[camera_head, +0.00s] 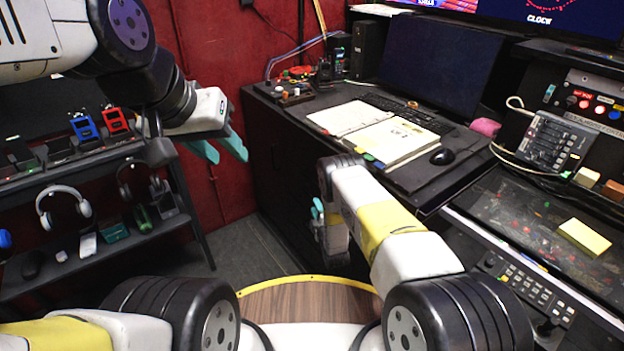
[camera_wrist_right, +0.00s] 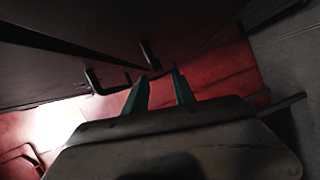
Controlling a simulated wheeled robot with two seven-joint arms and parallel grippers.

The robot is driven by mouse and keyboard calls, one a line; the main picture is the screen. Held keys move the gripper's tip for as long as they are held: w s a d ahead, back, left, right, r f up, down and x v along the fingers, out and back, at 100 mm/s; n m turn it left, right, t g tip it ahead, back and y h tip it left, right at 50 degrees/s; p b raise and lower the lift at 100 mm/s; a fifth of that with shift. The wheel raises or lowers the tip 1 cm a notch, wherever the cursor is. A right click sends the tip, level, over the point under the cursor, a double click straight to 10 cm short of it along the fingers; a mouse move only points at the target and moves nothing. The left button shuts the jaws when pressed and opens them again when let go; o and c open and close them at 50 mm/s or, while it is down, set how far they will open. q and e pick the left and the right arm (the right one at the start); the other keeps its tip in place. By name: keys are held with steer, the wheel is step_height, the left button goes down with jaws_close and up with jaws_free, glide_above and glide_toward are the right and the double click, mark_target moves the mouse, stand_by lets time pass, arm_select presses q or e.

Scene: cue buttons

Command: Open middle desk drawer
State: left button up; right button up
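The black desk (camera_head: 285,150) stands at the centre, its dark front low and shaded; I cannot make out the separate drawers in the head view. In the right wrist view a dark drawer front (camera_wrist_right: 75,60) fills the upper left, with a dark bar handle (camera_wrist_right: 105,88) and another handle (camera_wrist_right: 150,57) standing out from it. Which one belongs to the middle drawer I cannot tell. My right gripper (camera_wrist_right: 160,80) is open and empty, its teal fingertips close to the handles; contact is unclear. My left gripper (camera_head: 222,148) is open and empty, left of the desk.
A shelf rack (camera_head: 95,160) with headphones and small devices stands at the left. An open binder (camera_head: 385,135), a keyboard and a mouse (camera_head: 443,156) lie on the desktop. A control console (camera_head: 540,240) is at the right. Floor (camera_head: 245,250) is clear between rack and desk.

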mark_target(312, 197)
steer(key=x, duration=0.6)
steer(key=shift+w+r, duration=0.1)
steer(key=shift+w, duration=0.25)
jaws_close()
stand_by(1.1)
